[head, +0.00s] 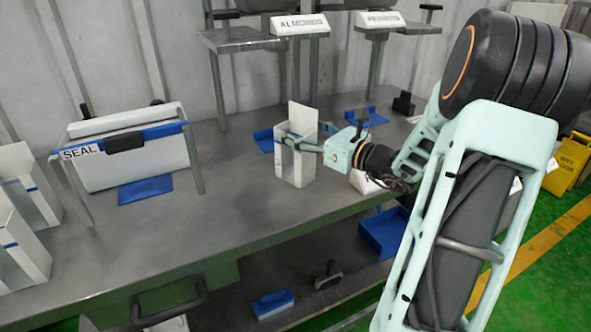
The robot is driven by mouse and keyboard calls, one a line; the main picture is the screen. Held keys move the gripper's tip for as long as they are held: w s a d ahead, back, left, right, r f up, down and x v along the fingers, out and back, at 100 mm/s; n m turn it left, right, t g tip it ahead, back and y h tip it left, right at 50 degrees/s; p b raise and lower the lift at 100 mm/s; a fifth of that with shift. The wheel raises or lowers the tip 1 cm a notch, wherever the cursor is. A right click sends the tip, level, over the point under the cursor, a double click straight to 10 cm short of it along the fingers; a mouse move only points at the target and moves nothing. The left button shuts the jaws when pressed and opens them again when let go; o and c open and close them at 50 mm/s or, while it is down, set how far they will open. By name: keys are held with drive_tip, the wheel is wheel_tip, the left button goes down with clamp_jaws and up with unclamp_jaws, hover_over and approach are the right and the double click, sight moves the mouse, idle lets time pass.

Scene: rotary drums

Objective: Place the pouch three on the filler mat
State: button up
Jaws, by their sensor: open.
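A white upright box-like holder (293,168) with an open top and a pale flat panel (301,117) standing up from it is on the grey table. I cannot tell whether this panel is pouch three. My gripper (302,146) is open, pointing left, with its fingers at the holder's upper part. I cannot tell whether they touch it. Blue mats lie behind the holder (264,140) and further back right (361,116). Neither carries a readable filler label.
A sealing station (130,150) marked SEAL stands at left over a blue mat (145,189). White holders (18,240) stand at the left edge. Labelled drum stands (300,24) line the back. The table's front middle is clear.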

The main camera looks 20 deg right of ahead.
drive_tip(key=shift+w+a, duration=0.1)
drive_tip(key=shift+w, duration=0.2)
drive_tip(key=shift+c, duration=0.7)
drive_tip(key=shift+r, duration=0.1)
drive_tip(key=c, duration=1.6)
